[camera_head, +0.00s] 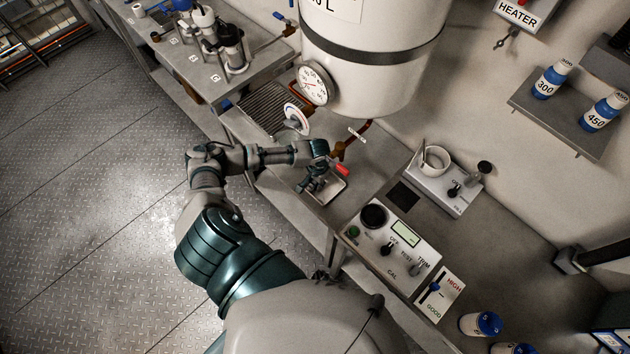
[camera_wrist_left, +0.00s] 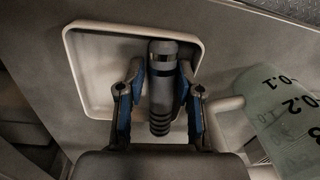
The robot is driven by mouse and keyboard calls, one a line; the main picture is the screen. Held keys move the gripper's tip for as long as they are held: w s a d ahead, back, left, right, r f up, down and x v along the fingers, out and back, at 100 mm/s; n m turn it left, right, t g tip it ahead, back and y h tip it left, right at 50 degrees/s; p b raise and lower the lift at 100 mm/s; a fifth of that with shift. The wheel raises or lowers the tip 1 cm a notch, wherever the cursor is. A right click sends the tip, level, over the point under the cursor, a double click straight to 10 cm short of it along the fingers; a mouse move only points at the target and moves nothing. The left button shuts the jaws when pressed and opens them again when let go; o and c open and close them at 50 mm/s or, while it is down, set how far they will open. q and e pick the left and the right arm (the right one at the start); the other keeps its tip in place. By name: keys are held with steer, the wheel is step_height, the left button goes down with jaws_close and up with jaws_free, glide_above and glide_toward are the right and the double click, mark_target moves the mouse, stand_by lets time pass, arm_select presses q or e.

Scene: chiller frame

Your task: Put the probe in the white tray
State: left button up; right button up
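The probe (camera_wrist_left: 162,85) is a dark grey cylinder with black bands. In the left wrist view it stretches across the near rim of the white tray (camera_wrist_left: 95,104), its far end over the tray floor. I cannot tell whether it touches the tray. My left gripper (camera_wrist_left: 161,75) has one finger on each side of the probe, with narrow gaps showing, so it looks open around it. In the head view my left gripper (camera_head: 316,180) is over the tray (camera_head: 338,188) on the bench. The probe is hard to make out there. My right gripper is not in view.
A red-handled valve (camera_head: 342,169) sits close beside my gripper. A large white tank (camera_head: 370,60) with a gauge stands behind. A control box (camera_head: 392,240) is on the right, and a marked translucent container (camera_wrist_left: 285,120) is close by in the wrist view.

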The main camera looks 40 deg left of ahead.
mark_target(316, 183)
arm_select(q)
steer(key=shift+a, duration=0.1)
steer(key=shift+r, duration=0.25)
step_height(316, 183, up, 5)
steer(key=shift+w+f+p, duration=0.1)
steer(key=shift+f+p, duration=0.1)
steer(key=shift+p, duration=0.2)
step_height(316, 183, up, 7)
steer(key=shift+d+p, duration=0.3)
steer(key=shift+p, duration=0.05)
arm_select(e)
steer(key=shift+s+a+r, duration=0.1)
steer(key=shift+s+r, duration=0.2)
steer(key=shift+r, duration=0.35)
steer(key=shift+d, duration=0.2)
